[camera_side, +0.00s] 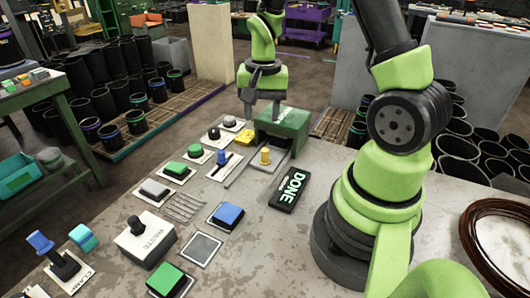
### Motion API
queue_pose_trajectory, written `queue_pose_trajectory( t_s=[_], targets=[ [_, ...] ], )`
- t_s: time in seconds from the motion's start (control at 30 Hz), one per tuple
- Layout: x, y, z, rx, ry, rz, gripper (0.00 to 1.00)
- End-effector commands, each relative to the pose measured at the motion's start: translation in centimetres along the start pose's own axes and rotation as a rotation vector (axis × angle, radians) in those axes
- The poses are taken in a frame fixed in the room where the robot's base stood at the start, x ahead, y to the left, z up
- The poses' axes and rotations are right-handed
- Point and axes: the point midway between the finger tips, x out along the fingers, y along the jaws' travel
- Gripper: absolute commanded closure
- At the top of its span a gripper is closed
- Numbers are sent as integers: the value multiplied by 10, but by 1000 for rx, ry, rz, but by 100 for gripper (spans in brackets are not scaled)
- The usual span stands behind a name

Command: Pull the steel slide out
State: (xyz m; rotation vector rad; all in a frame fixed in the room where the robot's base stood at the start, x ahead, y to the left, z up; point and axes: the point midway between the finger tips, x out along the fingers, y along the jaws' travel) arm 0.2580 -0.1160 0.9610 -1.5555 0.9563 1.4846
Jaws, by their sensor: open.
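The steel slide (250,169) is a flat grey piece with thin rails, lying on the bench top in front of a green box (290,128). A small yellow post (265,156) stands at the slide. How far the slide reaches into the box is hard to tell. My gripper (262,112) points down, open, above the bench at the left end of the green box. It is behind the yellow post in this view and apart from it. Nothing shows between its fingers.
A black DONE block (290,190) lies right of the slide. A wire coil (500,245) lies at the right.

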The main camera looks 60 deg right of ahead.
Motion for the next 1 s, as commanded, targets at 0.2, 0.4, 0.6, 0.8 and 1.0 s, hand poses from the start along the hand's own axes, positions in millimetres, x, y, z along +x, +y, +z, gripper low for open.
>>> queue_pose_trajectory(
  t_s=[0.2,0.4,0.6,0.8,1.0],
  targets=[
    [25,7,-6,47,-27,33,53],
    [53,8,-4,46,-31,36,53],
    [89,9,-4,45,-31,35,53],
    [113,10,-3,46,-28,32,53],
    [120,10,-3,45,-27,31,53]
  ],
)
